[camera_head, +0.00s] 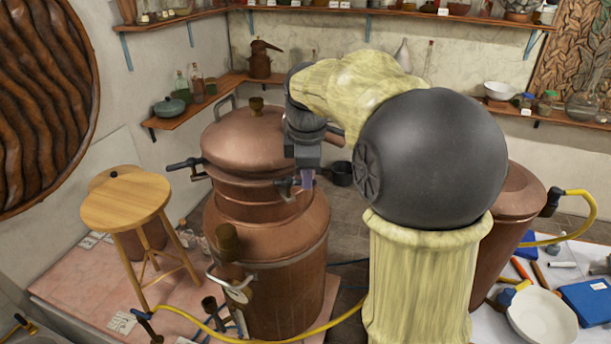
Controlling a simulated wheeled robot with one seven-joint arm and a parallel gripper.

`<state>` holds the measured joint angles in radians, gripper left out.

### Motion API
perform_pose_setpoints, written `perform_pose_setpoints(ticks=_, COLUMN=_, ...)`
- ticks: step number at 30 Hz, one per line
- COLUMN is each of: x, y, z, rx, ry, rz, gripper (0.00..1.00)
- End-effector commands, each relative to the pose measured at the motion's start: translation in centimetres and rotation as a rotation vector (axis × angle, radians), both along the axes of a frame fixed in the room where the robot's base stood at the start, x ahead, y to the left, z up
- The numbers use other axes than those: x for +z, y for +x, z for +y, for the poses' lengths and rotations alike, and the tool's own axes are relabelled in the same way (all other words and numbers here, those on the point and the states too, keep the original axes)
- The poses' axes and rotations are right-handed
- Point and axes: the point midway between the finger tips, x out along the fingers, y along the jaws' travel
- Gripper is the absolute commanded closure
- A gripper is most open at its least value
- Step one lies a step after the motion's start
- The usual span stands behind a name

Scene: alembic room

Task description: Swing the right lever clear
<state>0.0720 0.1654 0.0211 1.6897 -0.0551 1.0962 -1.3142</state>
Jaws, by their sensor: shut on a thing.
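A copper still (265,270) stands left of centre with its domed lid (245,140) on top. A dark lever (184,164) sticks out at the left side of the lid's rim. The right lever (284,186) is on the right side of the rim, mostly hidden by my gripper. My gripper (303,180) reaches down beside the rim and is shut on the right lever. The fingertips are small in view, so the exact hold is hard to see.
A wooden stool (126,198) stands at left. A second copper vessel (518,205) is behind my arm at right. A yellow hose (270,341) runs along the front. A white bowl (542,317) sits on the right table. Wall shelves (200,104) hold bottles and pots.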

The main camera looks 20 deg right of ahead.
Motion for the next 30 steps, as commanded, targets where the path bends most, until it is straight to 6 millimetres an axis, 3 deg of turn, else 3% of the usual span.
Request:
perform_pose_setpoints(ticks=10, x=0.19, y=0.75, z=-0.23, rx=0.171, ry=-0.001, rz=-0.005, gripper=1.00)
perform_pose_setpoints(ticks=25, x=0.21, y=0.87, z=-0.22, rx=0.201, ry=-0.001, rz=-0.006, gripper=1.00)
perform_pose_setpoints(ticks=26, x=0.21, y=0.87, z=-0.22, rx=0.200, ry=-0.001, rz=-0.006, gripper=0.84)
perform_pose_setpoints(ticks=27, x=0.21, y=0.86, z=-0.21, rx=0.200, ry=-0.001, rz=-0.006, gripper=0.76)
perform_pose_setpoints(ticks=29, x=0.18, y=0.84, z=-0.22, rx=0.200, ry=-0.001, rz=-0.005, gripper=0.64)
perform_pose_setpoints(ticks=30, x=0.17, y=0.83, z=-0.23, rx=0.200, ry=-0.001, rz=-0.004, gripper=0.64)
